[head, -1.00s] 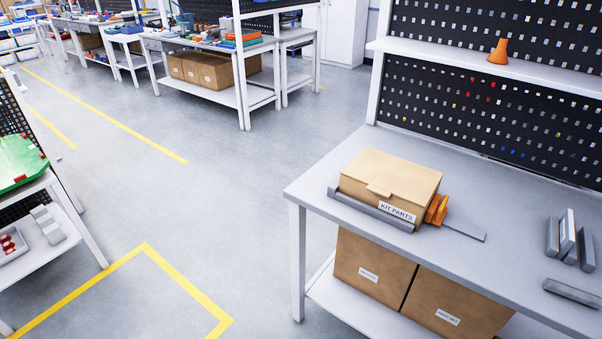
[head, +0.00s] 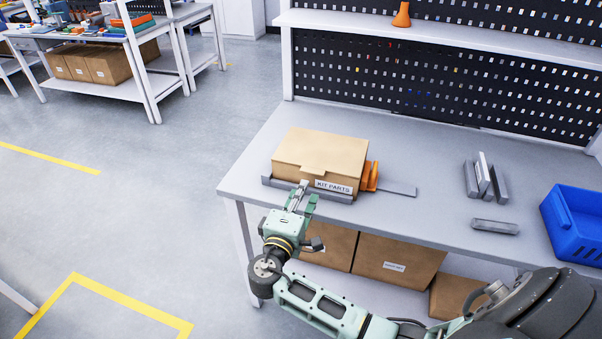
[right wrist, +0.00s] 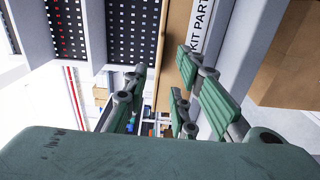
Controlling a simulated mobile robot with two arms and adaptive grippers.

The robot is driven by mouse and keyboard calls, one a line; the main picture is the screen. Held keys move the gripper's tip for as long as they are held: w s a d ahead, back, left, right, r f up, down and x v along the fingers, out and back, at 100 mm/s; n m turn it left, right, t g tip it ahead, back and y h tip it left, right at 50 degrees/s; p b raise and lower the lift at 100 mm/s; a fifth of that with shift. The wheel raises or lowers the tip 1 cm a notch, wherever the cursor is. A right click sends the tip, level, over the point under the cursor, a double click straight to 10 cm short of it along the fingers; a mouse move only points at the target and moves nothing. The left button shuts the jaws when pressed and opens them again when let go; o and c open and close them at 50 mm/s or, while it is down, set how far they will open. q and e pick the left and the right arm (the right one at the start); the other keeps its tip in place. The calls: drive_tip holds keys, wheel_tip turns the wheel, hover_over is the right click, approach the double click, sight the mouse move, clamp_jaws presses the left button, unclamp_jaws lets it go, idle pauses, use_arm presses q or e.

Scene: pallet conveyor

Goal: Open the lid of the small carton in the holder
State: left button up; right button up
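The small carton (head: 318,150) is a tan box with a "KIT PARTS" label on its front. Its lid lies flat and closed, with a tab at the middle of the front edge. It sits in the holder, a grey rail (head: 340,196) along its front and an orange clamp (head: 370,177) at its right side. My right gripper (head: 305,194) is in front of the carton's front face, near the tab, with fingers pointing at it. In the right wrist view its fingers (right wrist: 163,72) are apart, and the carton (right wrist: 177,45) shows beside the right finger. Contact cannot be told. My left gripper is out of view.
The holder stands on a grey workbench (head: 420,160). Grey metal blocks (head: 482,178) and a blue bin (head: 582,225) are to the right. Larger cartons (head: 397,262) sit on the shelf below. A pegboard (head: 400,80) rises behind. The floor to the left is clear.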

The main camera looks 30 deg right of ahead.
drive_tip(key=p+x, duration=0.1)
drive_tip(key=x, duration=0.6)
drive_tip(key=shift+w+d+p, duration=0.25)
drive_tip(key=shift+p, duration=0.15)
drive_tip(key=shift+c, duration=0.5)
clamp_jaws()
